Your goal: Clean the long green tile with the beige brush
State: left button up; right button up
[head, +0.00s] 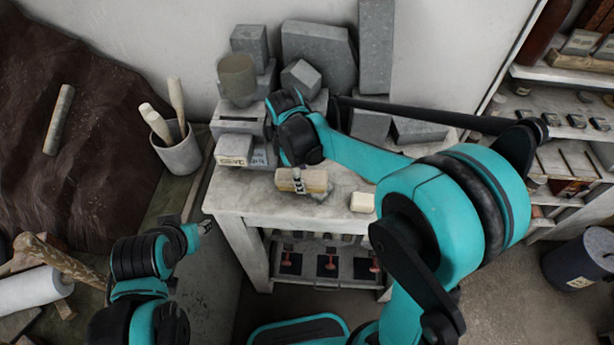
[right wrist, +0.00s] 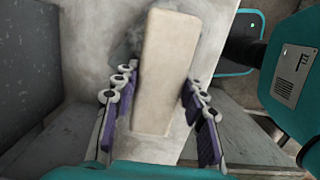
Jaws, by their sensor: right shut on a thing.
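My right gripper (head: 298,183) is over the front of the white worktable (head: 245,203), pointing down. It is shut on the beige brush (head: 314,181), a pale oblong block. In the right wrist view the brush (right wrist: 165,72) lies lengthwise between the two purple-padded fingers (right wrist: 160,125). I cannot make out a long green tile in either view; it may be hidden under the brush. Whether the brush touches the surface below is unclear. My left gripper (head: 204,228) is left of the table, apart from everything on it, and its fingers are too small to read.
A small cream block (head: 362,202) lies right of the brush. A pot with tools (head: 180,158) stands to the left. Shelves (head: 560,75) are at the right.

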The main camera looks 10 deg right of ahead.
aim_at(319, 177)
jog(key=shift+d, duration=0.1)
jog(key=shift+s+d+r+p, duration=0.2)
jog(key=shift+d+r+p, duration=0.15)
jog(key=shift+d, duration=0.2)
jog(key=shift+s+d+r+p, duration=0.15)
jog(key=shift+d+r+p, duration=0.1)
jog(key=shift+d+r, duration=0.2)
jog(key=shift+f, duration=0.1)
jog(key=shift+f, duration=0.15)
jog(key=shift+f+b, duration=0.6)
jog(key=shift+b, duration=0.05)
jog(key=shift+d, duration=0.15)
jog(key=shift+s+d+r, duration=0.1)
jog(key=shift+d, duration=0.3)
jog(key=shift+s+d, duration=0.2)
jog(key=shift+d, duration=0.35)
